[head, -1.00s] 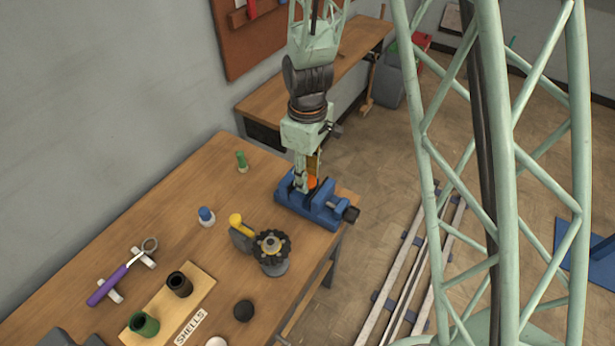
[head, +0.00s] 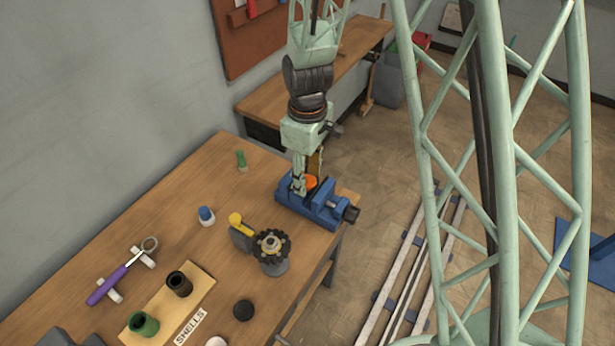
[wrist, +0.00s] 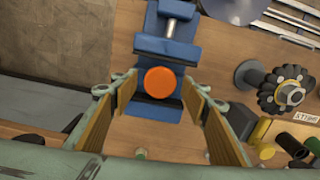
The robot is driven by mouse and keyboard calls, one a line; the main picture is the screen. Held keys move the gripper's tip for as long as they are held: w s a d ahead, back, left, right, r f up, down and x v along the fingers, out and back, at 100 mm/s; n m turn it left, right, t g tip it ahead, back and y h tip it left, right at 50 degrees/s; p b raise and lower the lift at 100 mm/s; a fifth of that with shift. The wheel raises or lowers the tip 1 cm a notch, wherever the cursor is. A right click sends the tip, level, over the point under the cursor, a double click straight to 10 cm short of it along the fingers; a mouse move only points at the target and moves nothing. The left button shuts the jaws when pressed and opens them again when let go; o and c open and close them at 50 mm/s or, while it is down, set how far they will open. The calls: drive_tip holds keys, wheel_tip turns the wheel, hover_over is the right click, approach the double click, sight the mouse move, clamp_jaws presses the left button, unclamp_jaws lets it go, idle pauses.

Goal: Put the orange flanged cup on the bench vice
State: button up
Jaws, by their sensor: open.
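The orange flanged cup (head: 311,181) sits on the blue bench vice (head: 322,209), at its jaw end. In the wrist view the cup's round orange top (wrist: 160,82) lies over the blue vice body (wrist: 169,50), between my finger pads and a little beyond their tips. My gripper (head: 307,185) is open around the cup, pointing down from above. In the wrist view its two pads (wrist: 160,95) stand apart with clear gaps on both sides of the cup. The cup's lower part is hidden.
A dark knobbed wheel on a stand (head: 271,247) with a yellow-handled item (head: 238,225) stands near the vice. A blue-capped bottle (head: 206,216) and a green piece (head: 241,160) stand further left. A wooden shells board (head: 200,290) holds cups.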

drive_tip(key=shift+r, duration=0.1)
wheel_tip(320, 180, up, 12)
drive_tip(key=shift+p, duration=0.3)
idle(0.7)
idle(0.5)
drive_tip(key=shift+r, duration=0.1)
wheel_tip(320, 180, up, 11)
drive_tip(key=m+t, duration=0.1)
drive_tip(key=m, duration=0.2)
hover_over(308, 181)
drive_tip(key=s+d, duration=0.5)
drive_tip(key=d, duration=0.1)
drive_tip(key=s+d+r+m+t, duration=0.1)
drive_tip(key=s+d+r+m, duration=0.25)
drive_tip(key=s+r, duration=0.4)
drive_tip(key=s+d+r+m+t, duration=0.1)
drive_tip(key=s+d+r+m, duration=0.1)
drive_tip(key=s, duration=0.7)
drive_tip(key=s+d+r+m, duration=0.3)
drive_tip(key=s+d+r, duration=0.2)
drive_tip(key=s, duration=0.5)
drive_tip(key=shift+d+r+t, duration=0.25)
drive_tip(key=shift+r+t, duration=0.15)
drive_tip(key=shift+r, duration=0.2)
